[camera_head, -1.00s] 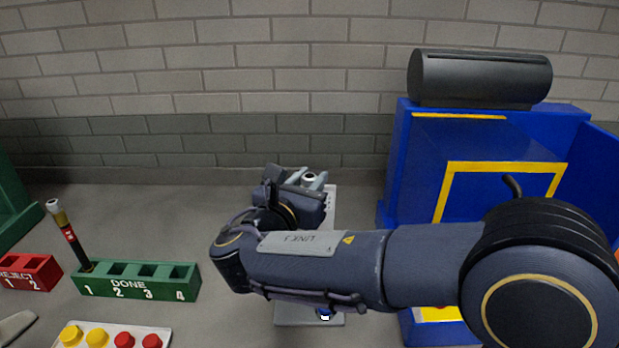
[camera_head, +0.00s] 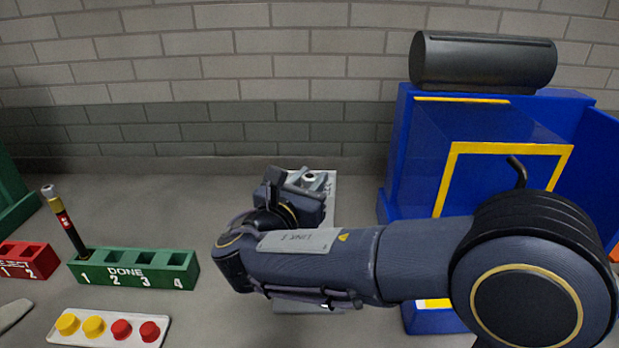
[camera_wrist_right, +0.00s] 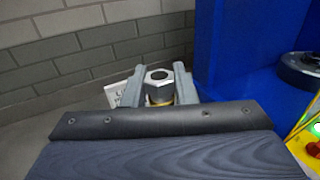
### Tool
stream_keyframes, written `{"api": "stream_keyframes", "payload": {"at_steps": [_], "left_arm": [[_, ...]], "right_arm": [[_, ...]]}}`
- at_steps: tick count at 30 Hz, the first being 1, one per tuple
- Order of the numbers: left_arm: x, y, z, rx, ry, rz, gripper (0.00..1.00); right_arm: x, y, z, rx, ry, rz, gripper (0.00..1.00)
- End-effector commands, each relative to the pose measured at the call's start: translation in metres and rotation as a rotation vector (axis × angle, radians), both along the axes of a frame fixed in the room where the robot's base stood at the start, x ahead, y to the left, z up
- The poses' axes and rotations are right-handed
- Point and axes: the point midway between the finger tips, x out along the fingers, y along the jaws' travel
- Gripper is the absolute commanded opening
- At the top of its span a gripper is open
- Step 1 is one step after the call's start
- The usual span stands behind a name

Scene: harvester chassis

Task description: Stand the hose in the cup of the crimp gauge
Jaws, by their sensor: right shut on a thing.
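My right gripper (camera_head: 310,182) is shut on the hose. The hose's grey hex end fitting (camera_wrist_right: 159,77) stands up between the two fingers in the right wrist view, with a yellow band below it. The fitting's round end also shows in the head view (camera_head: 309,177). The rest of the hose is hidden behind my gripper and arm. The crimp gauge seems to be the grey stand with a pale marked plate (camera_head: 329,186) behind my gripper and a base (camera_head: 290,307) below my forearm. Its cup is hidden, so I cannot tell whether the hose touches it. My left gripper is not clearly seen.
A green DONE rack (camera_head: 133,269) at left holds another hose (camera_head: 66,227), tilted, in slot 1. A red rack (camera_head: 27,261) stands left of it. A tray (camera_head: 108,333) carries yellow and red caps. A blue machine (camera_head: 400,165) stands close on the right.

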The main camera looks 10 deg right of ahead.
Motion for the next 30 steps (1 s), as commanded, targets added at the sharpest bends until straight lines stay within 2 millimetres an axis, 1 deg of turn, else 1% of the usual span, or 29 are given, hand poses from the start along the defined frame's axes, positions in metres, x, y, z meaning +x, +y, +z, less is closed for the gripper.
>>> {"api": "stream_keyframes", "payload": {"at_steps": [10,24,25,30], "left_arm": [[0.000,0.000,-0.008,0.000,0.000,0.000,0.46],[0.000,0.000,-0.008,0.000,0.000,0.000,0.46],[0.000,0.000,-0.008,0.000,0.000,0.000,0.46],[0.000,0.000,-0.008,0.000,0.000,0.000,0.46]], "right_arm": [[0.000,0.000,-0.012,0.000,-0.001,0.000,0.00],[0.000,0.000,-0.012,0.000,-0.001,0.000,0.00],[0.000,0.000,-0.012,0.000,-0.001,0.000,0.28],[0.000,0.000,-0.012,0.000,-0.001,0.000,0.50]]}}
